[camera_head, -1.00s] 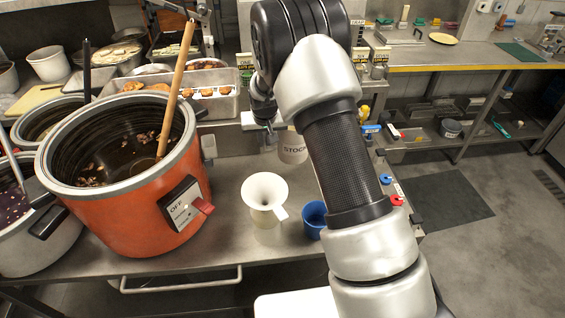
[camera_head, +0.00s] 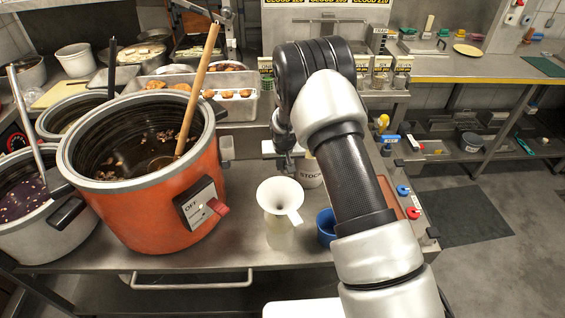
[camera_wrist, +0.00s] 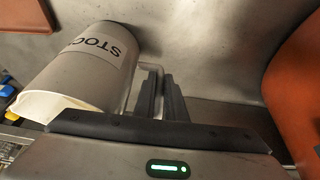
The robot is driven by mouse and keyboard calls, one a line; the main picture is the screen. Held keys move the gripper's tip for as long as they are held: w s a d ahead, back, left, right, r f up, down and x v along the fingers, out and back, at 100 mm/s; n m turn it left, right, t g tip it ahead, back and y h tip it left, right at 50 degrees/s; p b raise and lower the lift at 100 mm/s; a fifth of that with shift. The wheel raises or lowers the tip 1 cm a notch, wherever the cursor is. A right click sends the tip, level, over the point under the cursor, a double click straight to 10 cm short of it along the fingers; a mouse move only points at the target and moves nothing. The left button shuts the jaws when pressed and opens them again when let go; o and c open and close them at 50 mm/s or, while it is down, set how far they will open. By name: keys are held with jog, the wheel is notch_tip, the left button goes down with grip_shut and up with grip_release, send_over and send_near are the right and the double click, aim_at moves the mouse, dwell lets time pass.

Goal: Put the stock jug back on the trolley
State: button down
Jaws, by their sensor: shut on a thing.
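The stock jug (camera_head: 311,174), pale grey with a "STOCK" label, is behind the funnel on the right of the steel top, partly hidden by my arm. In the wrist view the jug (camera_wrist: 88,65) fills the left side, its open pale mouth towards the camera. My gripper (camera_head: 290,165) is at the jug's left side; its fingers (camera_wrist: 162,95) are close together beside the jug wall, shut at the handle, which is mostly hidden. The jug's base is at or just above the steel; contact cannot be told. The steel top with a bar handle (camera_head: 190,284) looks like the trolley.
A large orange soup warmer (camera_head: 150,215) with a ladle stands left of the jug. A white funnel (camera_head: 281,198) on a clear container and a blue cup (camera_head: 327,230) stand nearer. A tray of food (camera_head: 235,103) is behind. Bottles (camera_head: 383,123) stand to the right.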

jog(key=shift+w, duration=0.1)
jog(key=shift+f, duration=0.1)
jog(key=c, duration=1.8)
grip_release()
